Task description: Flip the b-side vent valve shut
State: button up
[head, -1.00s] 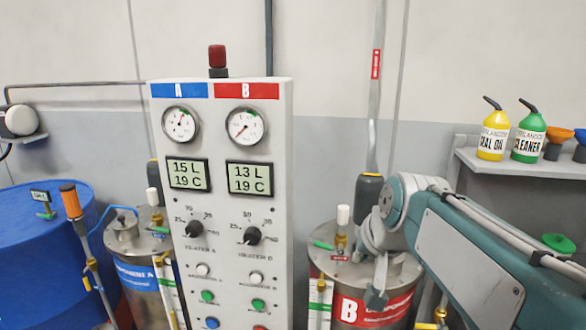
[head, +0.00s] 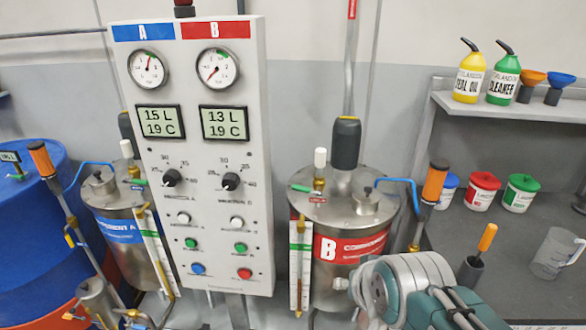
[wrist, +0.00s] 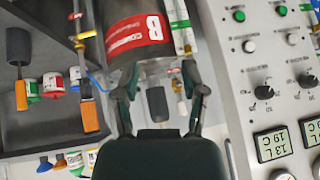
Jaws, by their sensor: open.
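The B tank (head: 345,262), steel with a red B label, stands right of the control panel. On its lid is a brass valve (head: 319,185) with a white cap (head: 320,157) and a green lever (head: 300,188) pointing left, roughly level. In the wrist view my gripper (wrist: 160,72) is open and empty, its dark fingers spread in front of the B tank (wrist: 125,65). The dark motor (wrist: 157,104) shows between the fingers, and the white cap (wrist: 182,110) beside the right finger. The lever is not clear there. In the head view my gripper cannot be made out.
The control panel (head: 262,150) stands close left of the B tank. A blue hose (head: 398,180) and an orange-handled valve (head: 434,184) are right of the lid. A grey bench (head: 465,245) holds tubs, a screwdriver and a jug. The A tank (head: 112,258) is at left.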

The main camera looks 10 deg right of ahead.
jog(key=w+a+f+m+t, duration=0.1)
jog(key=w+a+m+t, duration=0.1)
jog(key=w+m, duration=0.35)
jog(key=w+a+m+t, duration=0.2)
jog(key=w+t, duration=0.1)
jog(key=w, duration=0.5)
jog(key=m+t+h, duration=0.3)
jog(key=m+t, duration=0.5)
jog(key=m, duration=0.4)
send_near(302, 189)
jog(key=x, duration=1)
jog(key=shift+w+f, duration=0.25)
jog(key=shift+w, duration=0.15)
